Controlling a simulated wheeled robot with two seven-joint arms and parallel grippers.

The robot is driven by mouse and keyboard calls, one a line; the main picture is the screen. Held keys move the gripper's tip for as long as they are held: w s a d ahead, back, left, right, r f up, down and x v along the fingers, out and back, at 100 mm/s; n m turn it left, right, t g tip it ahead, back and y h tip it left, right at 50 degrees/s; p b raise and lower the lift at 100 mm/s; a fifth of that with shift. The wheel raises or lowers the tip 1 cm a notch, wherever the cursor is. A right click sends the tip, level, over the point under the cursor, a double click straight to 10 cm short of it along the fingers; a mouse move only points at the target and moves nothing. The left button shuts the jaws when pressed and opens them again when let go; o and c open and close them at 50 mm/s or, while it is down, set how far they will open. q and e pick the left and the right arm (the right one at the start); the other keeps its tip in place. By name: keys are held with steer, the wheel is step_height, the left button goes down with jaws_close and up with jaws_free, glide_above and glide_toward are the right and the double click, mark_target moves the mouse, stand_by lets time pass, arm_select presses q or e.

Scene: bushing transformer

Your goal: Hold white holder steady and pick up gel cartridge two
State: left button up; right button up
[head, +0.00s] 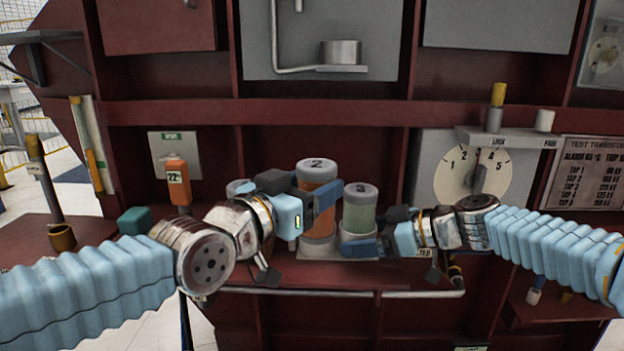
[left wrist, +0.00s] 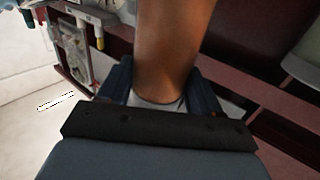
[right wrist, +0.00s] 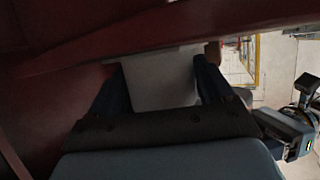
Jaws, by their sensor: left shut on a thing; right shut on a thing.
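Gel cartridge two (head: 318,174), an orange cylinder with a grey cap marked 2, stands upright near the middle of the head view. My left gripper (head: 320,202) is shut on its side; the orange body (left wrist: 170,45) also fills the space between the fingers in the left wrist view. The white holder (right wrist: 160,80) is between the fingers of my right gripper (head: 368,248), which is shut on it low at the cartridges' base. The holder is mostly hidden in the head view. I cannot tell whether the cartridge's lower end is still inside it.
Cartridge three (head: 360,212), pale green with a grey cap, stands close right of cartridge two, just above my right gripper. Another grey cap (head: 238,187) shows behind my left arm. A metal rail (head: 400,294) runs along the front. A dial panel (head: 470,172) is at the right.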

arm_select(q)
steer(key=s, duration=1.1)
steer(key=shift+s, duration=0.25)
arm_select(e)
steer(key=o, duration=1)
steer(key=shift+d, duration=0.1)
